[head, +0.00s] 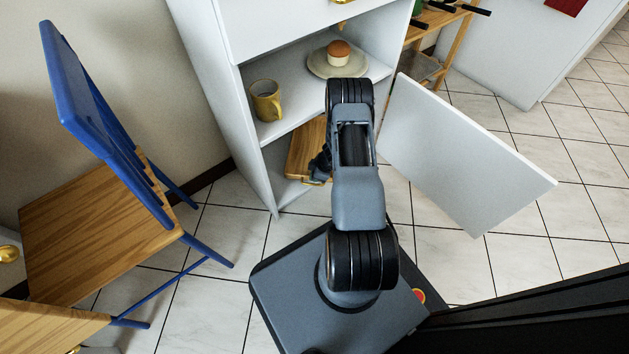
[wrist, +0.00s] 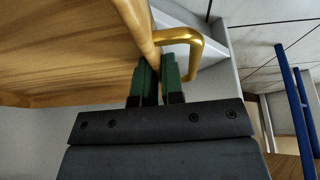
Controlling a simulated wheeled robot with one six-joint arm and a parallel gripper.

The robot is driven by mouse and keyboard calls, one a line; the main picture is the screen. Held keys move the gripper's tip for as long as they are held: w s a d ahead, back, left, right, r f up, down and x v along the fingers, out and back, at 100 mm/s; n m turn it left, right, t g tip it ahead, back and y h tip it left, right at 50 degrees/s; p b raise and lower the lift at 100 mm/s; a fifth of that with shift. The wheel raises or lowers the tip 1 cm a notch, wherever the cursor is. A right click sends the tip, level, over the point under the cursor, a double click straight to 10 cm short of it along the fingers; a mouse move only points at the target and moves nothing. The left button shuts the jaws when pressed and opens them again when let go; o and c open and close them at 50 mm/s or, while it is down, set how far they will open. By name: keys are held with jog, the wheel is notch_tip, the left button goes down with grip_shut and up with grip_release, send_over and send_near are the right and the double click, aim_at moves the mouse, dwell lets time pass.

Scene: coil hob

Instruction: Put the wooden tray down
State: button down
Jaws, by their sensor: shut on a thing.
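The wooden tray (head: 303,150) is in the lower compartment of the white cabinet, partly hidden behind my arm. It fills the upper left of the wrist view (wrist: 75,45), with a brass handle (wrist: 197,52) beside its edge. My gripper (head: 319,170) is at the tray's near end. In the wrist view my gripper's green-padded fingers (wrist: 158,72) are closed on the tray's edge next to the handle. Whether the tray's underside touches the compartment floor cannot be told.
The shelf above holds a yellow mug (head: 266,101) and a plate (head: 323,66) with a small cake-like item (head: 339,53). The cabinet door (head: 460,155) stands open at the right. A blue chair (head: 100,130) with a wooden seat stands at the left.

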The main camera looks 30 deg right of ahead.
jog(key=shift+f+b, duration=0.8)
jog(key=shift+f, duration=1.05)
jog(key=c, duration=1.2)
grip_release()
jog(key=shift+c, duration=0.2)
jog(key=p+v, duration=0.4)
jog(key=v, duration=0.8)
jog(key=shift+a, duration=0.1)
jog(key=shift+p, duration=0.3)
jog(key=shift+s, duration=0.1)
